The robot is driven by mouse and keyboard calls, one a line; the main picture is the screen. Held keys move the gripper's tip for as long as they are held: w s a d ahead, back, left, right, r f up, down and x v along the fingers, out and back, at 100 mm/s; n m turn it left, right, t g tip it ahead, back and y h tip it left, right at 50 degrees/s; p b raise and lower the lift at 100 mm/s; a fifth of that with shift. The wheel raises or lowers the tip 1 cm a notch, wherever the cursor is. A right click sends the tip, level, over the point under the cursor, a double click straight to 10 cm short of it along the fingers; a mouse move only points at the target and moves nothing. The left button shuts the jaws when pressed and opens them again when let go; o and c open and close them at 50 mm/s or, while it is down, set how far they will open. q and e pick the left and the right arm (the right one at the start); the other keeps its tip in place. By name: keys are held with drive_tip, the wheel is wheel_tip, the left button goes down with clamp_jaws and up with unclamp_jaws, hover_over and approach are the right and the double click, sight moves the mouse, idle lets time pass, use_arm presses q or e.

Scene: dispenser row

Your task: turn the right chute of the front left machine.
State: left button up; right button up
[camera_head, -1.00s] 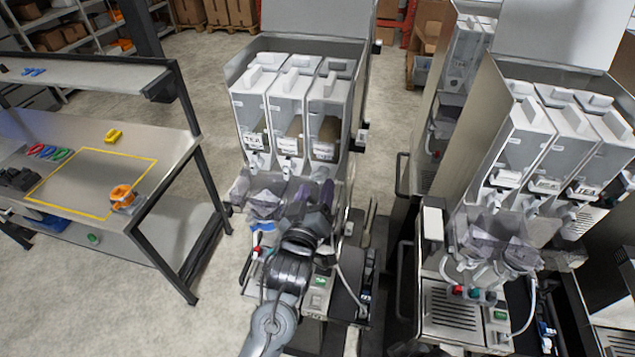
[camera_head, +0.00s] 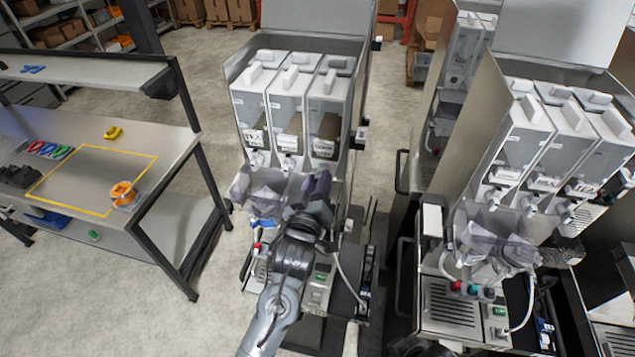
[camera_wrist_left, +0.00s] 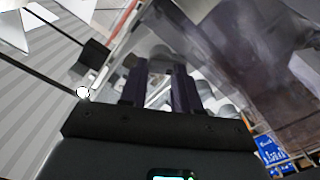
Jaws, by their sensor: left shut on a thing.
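The front left machine (camera_head: 297,100) stands in the middle of the head view, with three clear canisters side by side. The left (camera_head: 257,158) and middle (camera_head: 289,162) chutes show under their canisters. My left gripper (camera_head: 317,182) reaches up from below, its dark purple fingers under the right canister (camera_head: 328,120). They are shut on the right chute, which is mostly hidden by them in the head view. In the left wrist view the two fingers (camera_wrist_left: 160,88) stand upright with a pale part between them. My right gripper is not seen.
Clear mixing bowls (camera_head: 262,195) sit just left of my gripper. A second machine (camera_head: 450,300) stands to the right beyond a narrow gap. A workbench (camera_head: 165,140) with an orange item (camera_head: 123,194) is at left, with open floor between.

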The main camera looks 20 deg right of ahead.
use_arm(q)
drive_tip(key=shift+m, duration=0.3)
drive_tip(key=m, duration=2.3)
drive_tip(key=shift+s+d+f, duration=0.15)
drive_tip(key=shift+d+f, duration=0.1)
idle(0.3)
drive_tip(key=o, duration=1)
drive_tip(key=shift+o, duration=0.3)
